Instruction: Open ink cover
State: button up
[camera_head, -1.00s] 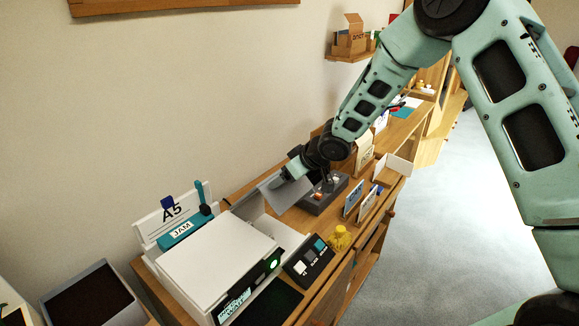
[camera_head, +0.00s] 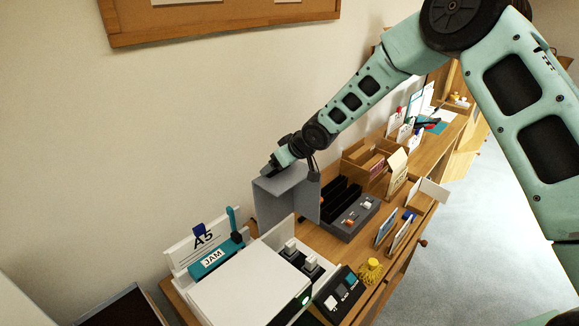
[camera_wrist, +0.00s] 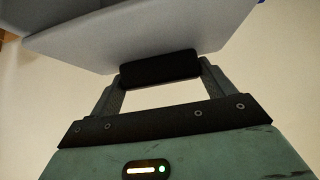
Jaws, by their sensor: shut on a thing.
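The grey ink cover (camera_head: 287,205) stands raised and steeply tilted behind the white printer (camera_head: 235,290) in the head view. My gripper (camera_head: 270,168) is at the cover's upper edge. In the wrist view the underside of the grey cover (camera_wrist: 150,35) fills the upper part. A black bar at its edge lies between the fingers of my gripper (camera_wrist: 160,70), which is shut on it. Two grey-topped blocks (camera_head: 290,246) (camera_head: 311,263) show in the opened bay at the printer's rear right. The cover's hinge is not clearly visible.
A dark tray with black slots (camera_head: 345,215) stands right of the cover. A yellow object (camera_head: 370,271) and a small control panel (camera_head: 340,293) sit at the printer's right.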

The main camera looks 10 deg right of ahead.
jog(key=shift+w+a+r, duration=0.15)
jog(key=shift+w+a, duration=0.2)
jog(key=shift+w, duration=0.15)
jog(key=shift+w+a+r, duration=0.15)
jog(key=shift+w+a, duration=0.15)
jog(key=shift+w, duration=0.15)
jog(key=o, duration=1.3)
jog(key=shift+s+f, duration=0.1)
jog(key=shift+d, duration=0.1)
jog(key=shift+s+d+r, duration=0.15)
jog(key=shift+s+r, duration=0.05)
jog(key=shift+r, duration=0.05)
jog(key=b+v, duration=0.2)
jog(key=v, duration=1.4)
jog(key=shift+s+r, duration=0.25)
